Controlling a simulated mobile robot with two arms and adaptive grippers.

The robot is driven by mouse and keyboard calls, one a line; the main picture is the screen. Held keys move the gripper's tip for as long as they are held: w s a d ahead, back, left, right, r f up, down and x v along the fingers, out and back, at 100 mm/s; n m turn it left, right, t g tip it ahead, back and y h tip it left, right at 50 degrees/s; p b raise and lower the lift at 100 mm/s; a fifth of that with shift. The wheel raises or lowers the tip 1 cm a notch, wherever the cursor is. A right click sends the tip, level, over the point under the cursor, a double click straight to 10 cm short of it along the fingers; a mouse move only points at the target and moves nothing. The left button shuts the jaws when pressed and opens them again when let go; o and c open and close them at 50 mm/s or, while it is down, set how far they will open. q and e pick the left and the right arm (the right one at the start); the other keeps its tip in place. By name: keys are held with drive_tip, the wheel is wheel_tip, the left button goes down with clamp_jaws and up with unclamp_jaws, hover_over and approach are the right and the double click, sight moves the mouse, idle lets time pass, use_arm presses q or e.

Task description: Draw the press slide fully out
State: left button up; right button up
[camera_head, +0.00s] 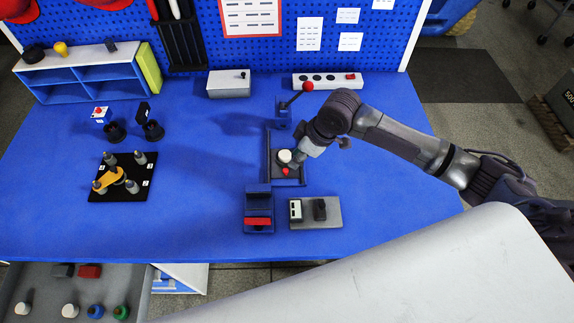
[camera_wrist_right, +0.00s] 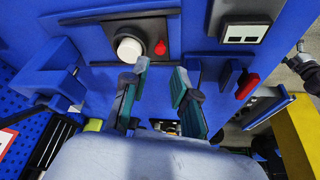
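A blue rectangular frame (camera_head: 271,163) lies on the table in front of my right arm. It holds a grey plate with a white round knob (camera_head: 284,156) and a small red knob (camera_head: 285,171); I cannot tell for certain which part is the press slide. The white knob (camera_wrist_right: 130,48) and red knob (camera_wrist_right: 160,47) also show in the right wrist view. My right gripper (camera_head: 299,158) is close beside the white knob in the head view. In the wrist view its fingers (camera_wrist_right: 161,74) are apart with nothing gripped between them. My left gripper is not in view.
A blue fixture with a red bar (camera_head: 258,221) and a grey plate with a black block (camera_head: 320,209) stand in front of the frame. A red-balled lever (camera_head: 307,86) rises behind it. A black peg board (camera_head: 122,177) is left, with clear table between.

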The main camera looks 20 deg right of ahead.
sight(286, 170)
drive_tip(key=x, duration=0.6)
drive_tip(key=shift+w+a+f+p, duration=0.15)
drive_tip(key=shift+f+p, duration=0.15)
drive_tip(key=shift+f, duration=0.25)
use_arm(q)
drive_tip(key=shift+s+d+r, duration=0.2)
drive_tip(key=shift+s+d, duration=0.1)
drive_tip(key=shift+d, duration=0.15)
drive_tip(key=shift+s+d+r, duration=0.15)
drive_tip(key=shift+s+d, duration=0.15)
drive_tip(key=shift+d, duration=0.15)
use_arm(e)
drive_tip(key=shift+f, duration=0.1)
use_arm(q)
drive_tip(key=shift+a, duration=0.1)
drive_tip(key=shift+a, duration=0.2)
use_arm(e)
clamp_jaws()
